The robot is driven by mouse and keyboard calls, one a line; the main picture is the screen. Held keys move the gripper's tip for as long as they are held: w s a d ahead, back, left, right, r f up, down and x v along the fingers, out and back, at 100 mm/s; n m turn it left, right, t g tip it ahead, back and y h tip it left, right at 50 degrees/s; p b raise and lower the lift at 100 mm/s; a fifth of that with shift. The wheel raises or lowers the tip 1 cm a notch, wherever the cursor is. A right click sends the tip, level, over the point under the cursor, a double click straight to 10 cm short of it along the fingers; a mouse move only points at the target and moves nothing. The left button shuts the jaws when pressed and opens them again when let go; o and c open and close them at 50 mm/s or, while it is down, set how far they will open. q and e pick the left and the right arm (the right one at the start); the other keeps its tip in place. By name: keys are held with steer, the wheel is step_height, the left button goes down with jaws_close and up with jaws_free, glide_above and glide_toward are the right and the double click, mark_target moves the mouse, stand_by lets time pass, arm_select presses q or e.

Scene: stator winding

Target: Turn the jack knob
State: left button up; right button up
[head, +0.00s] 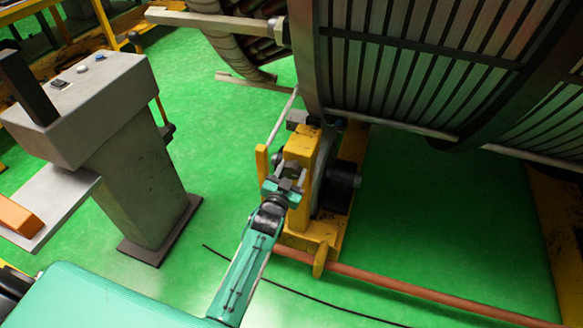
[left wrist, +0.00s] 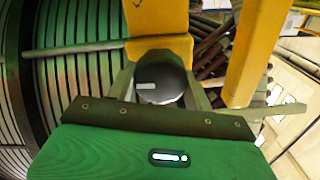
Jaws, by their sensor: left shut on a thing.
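The jack is a yellow stand (head: 300,152) under the large ribbed stator, in the middle of the head view. Its knob shows in the left wrist view as a round dark grey disc (left wrist: 160,84) with a pale mark, in front of yellow metal. My left gripper (head: 283,186) reaches the near side of the jack and is shut on the knob. In the left wrist view its two fingers (left wrist: 161,86) lie at either side of the disc. In the head view the gripper largely hides the knob. My right gripper is not in view.
The ribbed stator (head: 420,60) fills the upper right, close above the jack. A grey control pedestal (head: 145,185) stands at the left. An orange-brown bar (head: 400,285) and a thin black cable (head: 290,288) run along the green floor. The floor between pedestal and jack is clear.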

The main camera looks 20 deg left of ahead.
arm_select(q)
steer(key=n+p, duration=0.2)
steer(key=n, duration=0.3)
steer(key=shift+a+n+p, duration=0.1)
steer(key=shift+n+p, duration=0.2)
steer(key=shift+p, duration=0.1)
steer(key=n+p, duration=0.1)
steer(key=n, duration=0.2)
steer(key=shift+n, duration=0.3)
steer(key=shift+f+n, duration=0.1)
steer(key=shift+n, duration=1.7)
steer(key=shift+f+n, duration=0.1)
steer(key=shift+n, duration=0.8)
steer(key=n, duration=0.2)
steer(key=shift+n, duration=0.9)
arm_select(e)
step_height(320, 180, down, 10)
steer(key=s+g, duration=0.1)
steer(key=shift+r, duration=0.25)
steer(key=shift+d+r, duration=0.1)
